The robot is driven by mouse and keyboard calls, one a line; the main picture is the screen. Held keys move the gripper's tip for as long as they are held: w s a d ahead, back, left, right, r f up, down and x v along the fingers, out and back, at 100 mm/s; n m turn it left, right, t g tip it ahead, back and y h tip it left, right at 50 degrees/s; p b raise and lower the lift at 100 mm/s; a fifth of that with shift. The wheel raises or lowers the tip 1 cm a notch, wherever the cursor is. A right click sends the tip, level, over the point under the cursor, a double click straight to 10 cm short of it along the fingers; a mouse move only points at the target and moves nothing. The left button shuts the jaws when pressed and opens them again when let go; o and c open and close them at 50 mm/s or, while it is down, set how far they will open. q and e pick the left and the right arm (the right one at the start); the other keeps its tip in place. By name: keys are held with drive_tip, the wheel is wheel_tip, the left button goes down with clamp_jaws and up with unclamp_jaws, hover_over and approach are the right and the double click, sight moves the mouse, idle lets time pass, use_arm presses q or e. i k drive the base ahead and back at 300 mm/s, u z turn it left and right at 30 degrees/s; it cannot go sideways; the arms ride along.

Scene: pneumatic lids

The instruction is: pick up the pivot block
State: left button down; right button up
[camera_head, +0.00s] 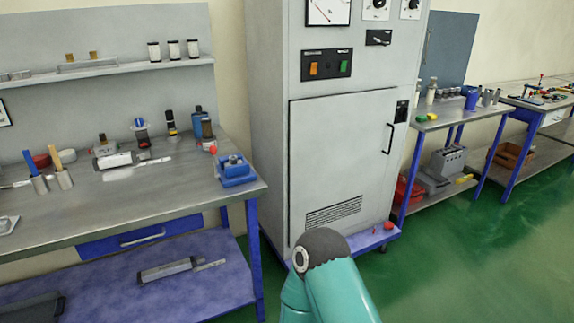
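I cannot tell for certain which object is the pivot block. A blue block-like fixture (236,172) with grey parts on top stands at the right front corner of the left workbench. Several other small parts stand farther back on that bench, too small to name surely. A teal arm link of mine with a dark grey rounded joint shows at the bottom middle, in front of the cabinet. Neither gripper shows in this view.
The grey-topped workbench (110,212) has a blue drawer and lower shelf. A tall grey cabinet (340,150) stands right of it. Another bench (450,117) holds bottles and a blue cup (472,100). A red item (408,192) lies below. Green floor (470,260) is clear at right.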

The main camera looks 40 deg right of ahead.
sight(232, 160)
drive_tip(key=z, duration=0.25)
drive_tip(key=i, duration=1)
drive_tip(key=u, duration=0.05)
